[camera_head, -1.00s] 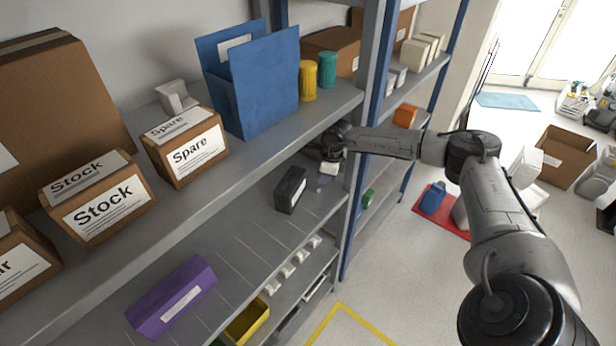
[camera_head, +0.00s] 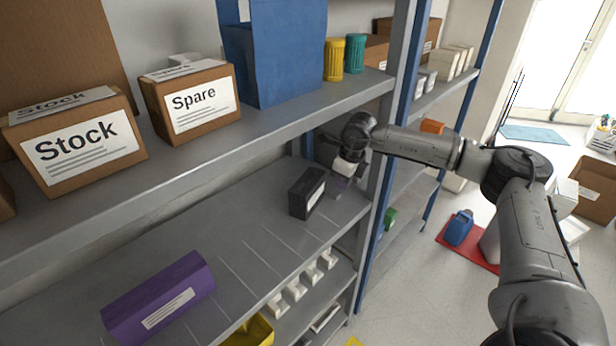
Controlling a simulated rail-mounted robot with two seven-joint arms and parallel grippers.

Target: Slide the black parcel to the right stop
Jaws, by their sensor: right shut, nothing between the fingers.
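The black parcel (camera_head: 306,193), a dark box with a white label on its front, sits on the middle shelf (camera_head: 225,240) near its right end. My right gripper (camera_head: 343,178) reaches in past the right upright, beneath the upper shelf. It is shut with nothing in it, just right of the parcel, with a visible gap between them. Its fingertips are small and partly hard to make out. No right stop can be clearly told apart from the shelf end. My left gripper is not in view.
A purple box (camera_head: 158,297) lies at the left on the same shelf, with thin lines across the bare surface between it and the parcel. The upper shelf (camera_head: 250,128) holds a Spare box (camera_head: 190,103) and a blue holder (camera_head: 275,60). A blue upright (camera_head: 392,150) stands close to my arm.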

